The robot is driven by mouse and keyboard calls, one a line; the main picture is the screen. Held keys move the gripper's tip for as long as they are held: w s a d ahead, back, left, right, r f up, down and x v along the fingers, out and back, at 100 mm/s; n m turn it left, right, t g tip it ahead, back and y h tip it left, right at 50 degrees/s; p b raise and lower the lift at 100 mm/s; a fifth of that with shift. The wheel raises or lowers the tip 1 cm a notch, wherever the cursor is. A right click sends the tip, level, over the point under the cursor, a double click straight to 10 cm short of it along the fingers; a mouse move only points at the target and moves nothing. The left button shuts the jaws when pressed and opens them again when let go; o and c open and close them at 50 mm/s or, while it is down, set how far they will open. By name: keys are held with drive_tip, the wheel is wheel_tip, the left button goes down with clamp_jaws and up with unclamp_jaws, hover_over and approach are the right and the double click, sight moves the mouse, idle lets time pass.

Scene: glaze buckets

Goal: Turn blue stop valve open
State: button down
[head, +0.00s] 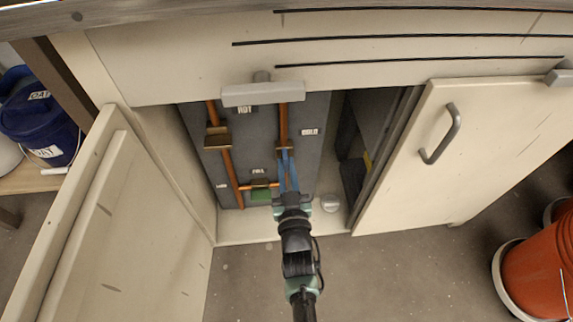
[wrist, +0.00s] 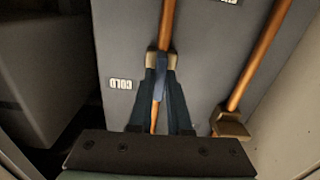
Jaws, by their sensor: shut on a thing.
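The blue stop valve (head: 285,157) sits on the right copper pipe inside the open cabinet, close to the COLD label (head: 309,132). In the wrist view its blue lever (wrist: 161,73) comes out of a brass body (wrist: 152,62) and looks roughly in line with the pipe. My gripper (wrist: 161,82) is shut on the blue lever, with one finger on each side of it. In the head view my gripper (head: 289,172) reaches in from below and hides part of the lever and the pipe behind it.
A brass valve body (head: 217,137) is on the left copper pipe. A green part (head: 262,194) sits on the low cross pipe. The cabinet doors stand open at left (head: 85,215) and right (head: 470,150). A white round thing (head: 330,203) lies on the cabinet floor.

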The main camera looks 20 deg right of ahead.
drive_tip(key=shift+m, duration=0.3)
idle(0.4)
drive_tip(key=c, duration=0.9)
unclamp_jaws()
drive_tip(key=shift+o, duration=0.2)
drive_tip(key=shift+s, duration=0.1)
drive_tip(key=p+v, duration=0.4)
drive_tip(key=v, duration=0.8)
drive_tip(key=shift+s+p, duration=0.3)
drive_tip(key=shift+s, duration=0.1)
drive_tip(key=shift+a, duration=0.15)
